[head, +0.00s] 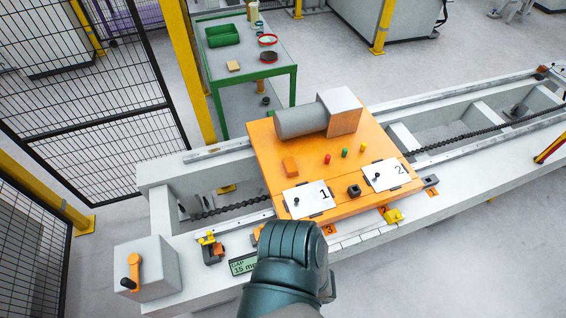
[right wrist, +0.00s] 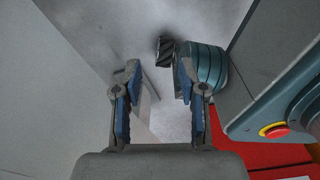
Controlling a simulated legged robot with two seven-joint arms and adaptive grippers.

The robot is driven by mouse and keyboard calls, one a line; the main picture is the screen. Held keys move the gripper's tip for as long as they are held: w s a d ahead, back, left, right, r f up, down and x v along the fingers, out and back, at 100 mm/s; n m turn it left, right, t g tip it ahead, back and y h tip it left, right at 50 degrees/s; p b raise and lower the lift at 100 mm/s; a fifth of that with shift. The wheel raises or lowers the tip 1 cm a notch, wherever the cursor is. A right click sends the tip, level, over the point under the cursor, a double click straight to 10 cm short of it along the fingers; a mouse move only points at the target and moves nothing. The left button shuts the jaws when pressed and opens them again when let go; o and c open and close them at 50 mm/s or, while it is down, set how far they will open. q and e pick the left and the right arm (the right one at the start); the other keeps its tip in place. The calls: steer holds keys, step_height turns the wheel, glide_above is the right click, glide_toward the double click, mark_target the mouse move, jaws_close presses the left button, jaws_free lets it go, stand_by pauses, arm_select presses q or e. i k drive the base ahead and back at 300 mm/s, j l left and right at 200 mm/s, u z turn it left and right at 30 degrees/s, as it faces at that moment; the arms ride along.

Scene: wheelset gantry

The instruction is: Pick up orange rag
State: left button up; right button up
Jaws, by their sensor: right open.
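The orange piece is not in that view. In the head view a teal link of my arm covers the front edge of the bench at bottom centre, and no fingers show there. My left gripper is not identifiable in either view.
A grey cylinder with a block (head: 315,115) stands behind the orange piece. Small red, green and yellow pegs (head: 345,153) lie to its right. A crank box (head: 147,268) is at left. A green table (head: 247,85) stands behind.

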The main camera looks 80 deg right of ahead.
mark_target(290, 167)
steer(key=z, duration=2.7)
